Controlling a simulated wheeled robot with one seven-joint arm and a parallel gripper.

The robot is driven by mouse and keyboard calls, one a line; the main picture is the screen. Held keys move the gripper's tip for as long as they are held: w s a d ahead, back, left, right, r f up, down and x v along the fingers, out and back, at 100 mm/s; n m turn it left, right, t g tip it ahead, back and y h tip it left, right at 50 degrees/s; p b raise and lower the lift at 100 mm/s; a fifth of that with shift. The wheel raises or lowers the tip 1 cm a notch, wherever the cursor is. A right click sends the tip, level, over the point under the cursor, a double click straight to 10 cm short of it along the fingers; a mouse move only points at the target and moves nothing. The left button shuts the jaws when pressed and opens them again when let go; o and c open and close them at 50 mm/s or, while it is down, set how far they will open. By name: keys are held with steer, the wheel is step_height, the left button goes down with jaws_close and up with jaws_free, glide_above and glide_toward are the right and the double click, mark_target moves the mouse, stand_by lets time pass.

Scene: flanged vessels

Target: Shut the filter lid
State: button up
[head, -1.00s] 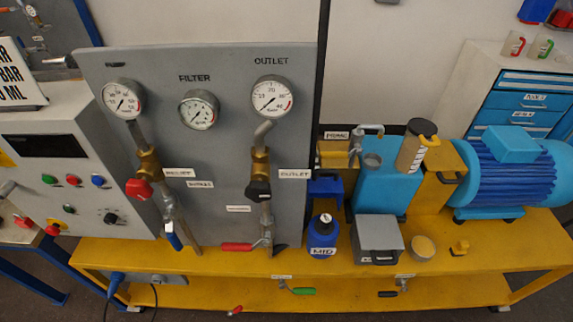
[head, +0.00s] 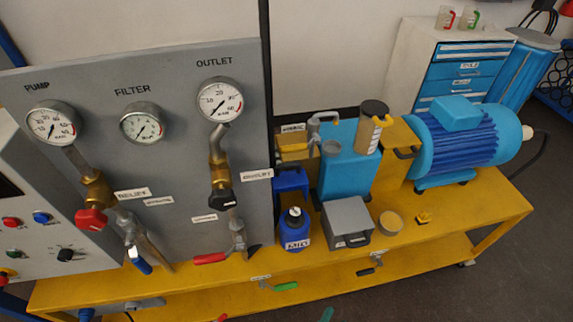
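No part is clearly marked as the filter lid. On the bench stands a blue tank (head: 345,172). A tan cylinder (head: 368,135) with a dark round top (head: 375,108) stands upright on it or just behind it; whether this is the filter, and whether its top is seated, I cannot tell. A yellow block with a dark handle (head: 407,153) is right of the cylinder. A grey box (head: 347,218) with a dark front handle stands before the tank; its top looks flat and closed. The FILTER gauge (head: 142,123) is on the grey panel. My gripper is not in view.
The yellow bench (head: 465,215) carries a blue bottle (head: 294,230), a round yellow-topped pot (head: 390,223), a small yellow piece (head: 423,218) and a blue motor (head: 465,145). The grey panel (head: 190,185) with valves stands left. The bench's front right is clear, with open floor beyond.

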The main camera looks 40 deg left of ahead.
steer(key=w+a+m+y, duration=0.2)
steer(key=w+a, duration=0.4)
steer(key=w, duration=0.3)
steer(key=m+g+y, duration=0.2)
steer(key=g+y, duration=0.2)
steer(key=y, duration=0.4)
glide_toward(289, 167)
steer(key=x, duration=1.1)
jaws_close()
